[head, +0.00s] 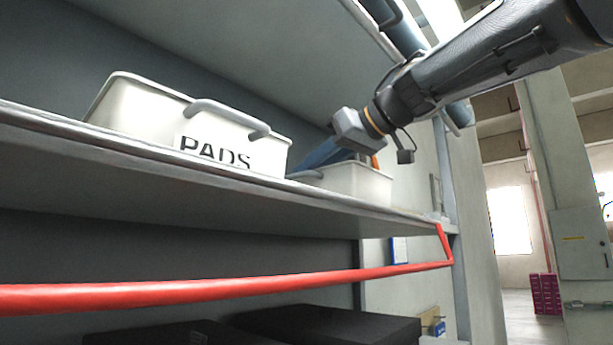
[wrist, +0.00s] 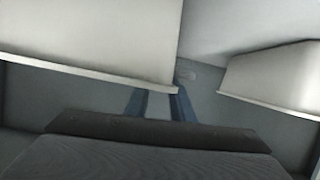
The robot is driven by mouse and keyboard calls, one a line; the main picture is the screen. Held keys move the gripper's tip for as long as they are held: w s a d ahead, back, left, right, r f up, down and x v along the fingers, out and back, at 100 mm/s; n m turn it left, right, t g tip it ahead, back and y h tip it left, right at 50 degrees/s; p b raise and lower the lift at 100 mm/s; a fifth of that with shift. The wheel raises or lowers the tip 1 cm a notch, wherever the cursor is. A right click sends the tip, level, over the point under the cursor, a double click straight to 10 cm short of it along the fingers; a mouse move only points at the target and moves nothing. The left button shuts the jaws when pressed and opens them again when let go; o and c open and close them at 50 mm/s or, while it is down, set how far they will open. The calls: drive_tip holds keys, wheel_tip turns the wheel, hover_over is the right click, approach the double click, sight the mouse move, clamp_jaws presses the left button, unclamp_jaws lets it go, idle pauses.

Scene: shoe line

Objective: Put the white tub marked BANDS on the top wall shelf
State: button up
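A white tub marked PADS (head: 190,125), with a grey handle, stands on a grey shelf (head: 330,206) in the head view. A second white tub (head: 358,184) stands to its right, partly behind my gripper; I see no lettering on it, and no BANDS mark shows anywhere. My gripper (head: 305,166) reaches in between the two tubs, its blue fingers pointing down to the left. In the wrist view the fingers (wrist: 159,105) are apart with nothing seen between them. Their tips end close to the rim of a large white tub (wrist: 90,45); I cannot tell whether they touch.
Another white tub (wrist: 275,78) is at the right of the wrist view. A red rail (head: 230,286) runs along the front below the shelf. Dark boxes (head: 320,326) lie lower down. A shelf board (head: 240,30) is overhead. Open floor lies far right.

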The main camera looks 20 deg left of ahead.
drive_tip(key=b+v, duration=0.2)
drive_tip(key=v, duration=0.7)
drive_tip(key=shift+d+r, duration=0.15)
drive_tip(key=shift+d, duration=0.2)
drive_tip(key=shift+s+d+r, duration=0.1)
drive_tip(key=shift+s, duration=0.05)
drive_tip(key=shift+s, duration=0.1)
